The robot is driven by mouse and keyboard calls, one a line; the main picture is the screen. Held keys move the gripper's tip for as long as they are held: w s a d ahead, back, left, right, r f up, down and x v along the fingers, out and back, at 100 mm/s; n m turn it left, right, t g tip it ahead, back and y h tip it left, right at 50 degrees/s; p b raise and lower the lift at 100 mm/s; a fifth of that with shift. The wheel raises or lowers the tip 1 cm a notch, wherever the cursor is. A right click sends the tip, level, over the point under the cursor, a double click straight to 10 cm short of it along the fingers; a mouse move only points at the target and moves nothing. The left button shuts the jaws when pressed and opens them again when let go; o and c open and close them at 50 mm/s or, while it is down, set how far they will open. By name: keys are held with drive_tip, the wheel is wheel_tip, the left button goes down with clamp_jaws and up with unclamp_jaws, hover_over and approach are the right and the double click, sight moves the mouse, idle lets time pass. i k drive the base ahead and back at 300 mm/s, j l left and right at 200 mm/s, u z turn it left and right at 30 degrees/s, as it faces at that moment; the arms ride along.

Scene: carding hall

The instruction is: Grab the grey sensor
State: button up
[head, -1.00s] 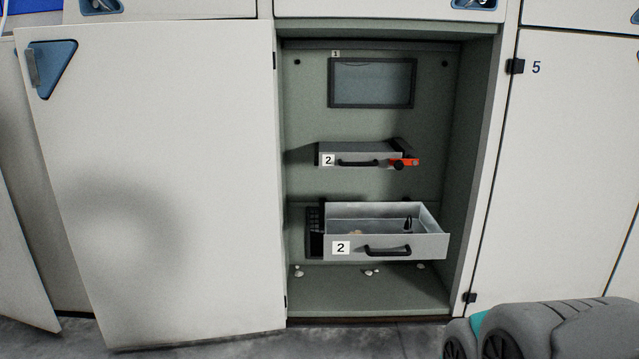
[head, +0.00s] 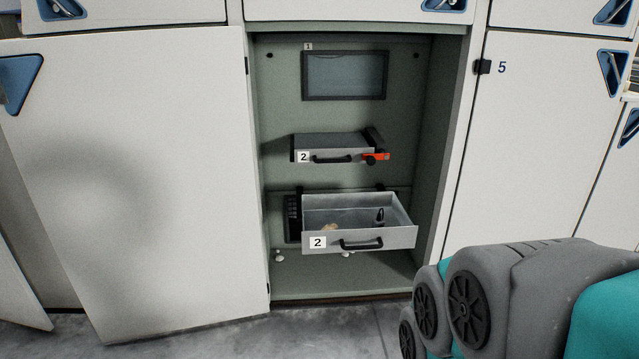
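I cannot pick out the grey sensor for certain. An open grey metal drawer (head: 394,238) labelled 2 sticks out low in the open cabinet (head: 285,95). A small dark upright item (head: 380,216) stands inside it towards the right. A small tan item (head: 330,228) lies near its middle, partly hidden by the front wall. I cannot tell what either one is. My grey and teal arm (head: 520,290) shows at the lower right, and my gripper is out of the picture.
Above is a second drawer (head: 342,157) labelled 2, with an orange latch (head: 375,157). A framed panel (head: 345,75) is on the back wall. The cabinet door (head: 130,190) stands open at left. A closed door (head: 540,150) marked 5 is at right. Small whitish bits lie on the cabinet floor.

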sight(378, 222)
drive_tip(key=i+l, duration=0.15)
drive_tip(key=l, duration=0.25)
drive_tip(key=i+l+u, duration=0.25)
drive_tip(key=l, duration=0.25)
drive_tip(key=l+u, duration=0.25)
drive_tip(key=l, duration=0.2)
drive_tip(key=i+l+u, duration=0.1)
drive_tip(key=l+u, duration=0.15)
drive_tip(key=l, duration=0.3)
drive_tip(key=u, duration=0.9)
